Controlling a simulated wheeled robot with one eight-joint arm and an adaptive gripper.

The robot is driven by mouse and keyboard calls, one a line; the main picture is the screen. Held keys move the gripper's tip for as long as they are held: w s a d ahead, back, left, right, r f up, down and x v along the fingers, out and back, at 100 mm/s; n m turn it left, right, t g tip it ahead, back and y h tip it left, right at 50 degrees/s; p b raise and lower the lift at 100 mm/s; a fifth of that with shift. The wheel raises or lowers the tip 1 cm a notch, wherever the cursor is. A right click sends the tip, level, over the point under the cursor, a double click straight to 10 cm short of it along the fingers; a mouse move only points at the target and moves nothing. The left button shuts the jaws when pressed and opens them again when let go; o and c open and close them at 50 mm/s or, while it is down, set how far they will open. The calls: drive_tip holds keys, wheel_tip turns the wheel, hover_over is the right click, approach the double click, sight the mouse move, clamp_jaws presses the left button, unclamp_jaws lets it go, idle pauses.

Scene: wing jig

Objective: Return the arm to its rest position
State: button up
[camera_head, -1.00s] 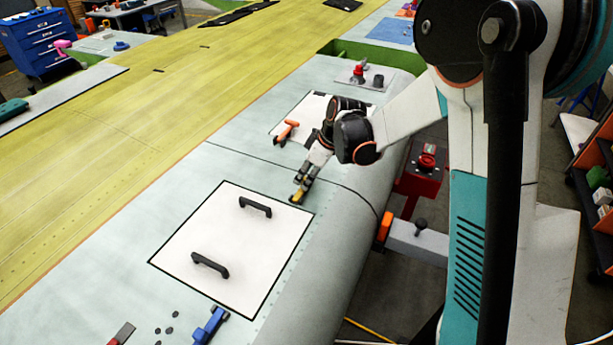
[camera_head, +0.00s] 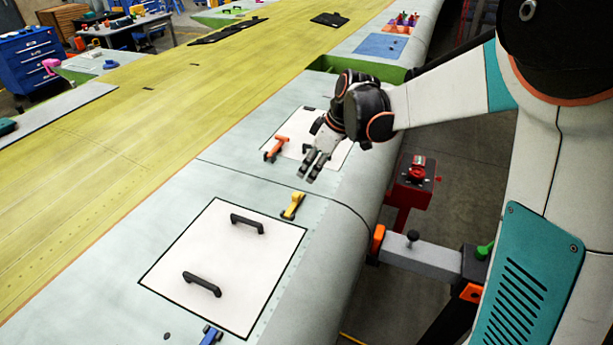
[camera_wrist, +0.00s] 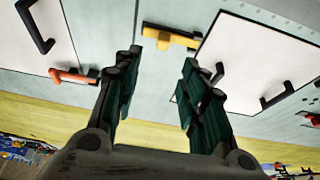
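My gripper (camera_head: 311,177) is open and empty above the pale wing skin, at the end of my bent arm. In the wrist view its two dark fingers (camera_wrist: 161,68) stand apart with nothing between them. A yellow clamp (camera_head: 292,206) lies on the skin at the far right corner of the near white panel, just below and apart from the fingers. The clamp (camera_wrist: 172,37) also shows beyond the fingertips in the wrist view. The arm is stretched out over the wing.
The near white panel (camera_head: 200,252) has two black handles. An orange tool (camera_head: 275,148) lies by the far white panel (camera_head: 335,155), partly hidden by my gripper. A blue clamp (camera_head: 210,335) is at the bottom edge. A red device (camera_head: 417,170) stands beside the wing's right edge.

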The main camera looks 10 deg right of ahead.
drive_tip(key=shift+s+d+r, duration=0.1)
drive_tip(key=shift+d+r, duration=0.05)
drive_tip(key=shift+r, duration=0.35)
drive_tip(key=s+d+f+m+t+h+b, duration=0.1)
drive_tip(key=s+d+f+m+b, duration=0.1)
drive_tip(key=s, duration=0.6)
drive_tip(key=s+d+f+m+t+h+b, duration=0.1)
drive_tip(key=s+d+f+m+t+b, duration=0.1)
drive_tip(key=s+m+b, duration=0.3)
drive_tip(key=s+d+f+m+t+h+b, duration=0.1)
drive_tip(key=s+b, duration=0.5)
drive_tip(key=s, duration=0.7)
wheel_tip(320, 180, down, 3)
drive_tip(key=d+m, duration=0.1)
drive_tip(key=m, duration=0.2)
drive_tip(key=shift+s+r+t+h+b, duration=0.15)
drive_tip(key=shift+s+t+h+b, duration=0.15)
drive_tip(key=shift+h+b, duration=0.1)
